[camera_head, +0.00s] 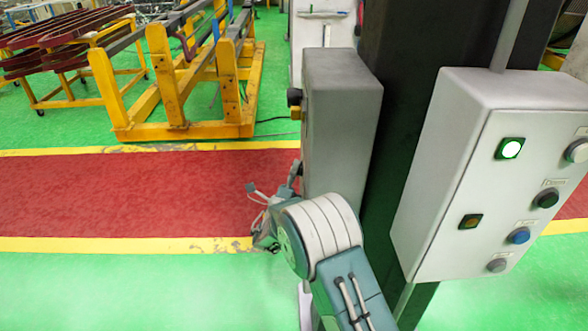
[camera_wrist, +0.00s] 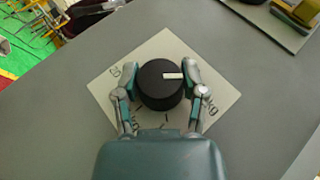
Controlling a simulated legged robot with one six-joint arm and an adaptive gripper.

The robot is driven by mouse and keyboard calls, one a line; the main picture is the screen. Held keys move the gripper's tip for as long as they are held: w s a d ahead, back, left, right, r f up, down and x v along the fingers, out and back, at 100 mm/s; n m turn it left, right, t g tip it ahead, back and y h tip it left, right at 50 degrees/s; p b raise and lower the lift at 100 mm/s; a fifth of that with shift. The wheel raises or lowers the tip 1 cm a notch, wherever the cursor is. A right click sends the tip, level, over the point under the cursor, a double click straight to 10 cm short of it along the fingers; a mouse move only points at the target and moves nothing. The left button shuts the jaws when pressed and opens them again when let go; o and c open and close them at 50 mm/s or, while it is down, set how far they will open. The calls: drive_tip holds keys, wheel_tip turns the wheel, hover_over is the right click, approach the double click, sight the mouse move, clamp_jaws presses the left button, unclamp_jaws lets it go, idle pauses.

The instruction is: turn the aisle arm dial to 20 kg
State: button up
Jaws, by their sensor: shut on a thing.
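The dial (camera_wrist: 160,92) is a round black knob with a white pointer mark on its face. The mark lies on the upper right of the knob and points right in the wrist view. The knob sits on a pale square scale plate (camera_wrist: 168,42), which appears tilted and carries kg labels. My gripper (camera_wrist: 160,76) is shut on the knob, one finger on each side. In the head view my gripper (camera_head: 266,215) is partly hidden behind my arm, beside a grey box (camera_head: 342,125); the dial cannot be made out there.
Another black knob (camera_head: 294,97) sticks out higher on the grey box. A white control panel (camera_head: 455,150) with buttons and a lit green lamp (camera_head: 510,148) stands at right, beside a dark column. A yellow frame (camera_head: 175,90) stands beyond the red aisle (camera_head: 110,195).

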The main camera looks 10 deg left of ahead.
drive_tip(key=shift+d+f, duration=0.15)
drive_tip(key=shift+f, duration=0.25)
drive_tip(key=o, duration=1.2)
drive_tip(key=shift+w, duration=0.1)
drive_tip(key=shift+c, duration=0.2)
drive_tip(key=shift+r, duration=0.15)
drive_tip(key=v, duration=1.2)
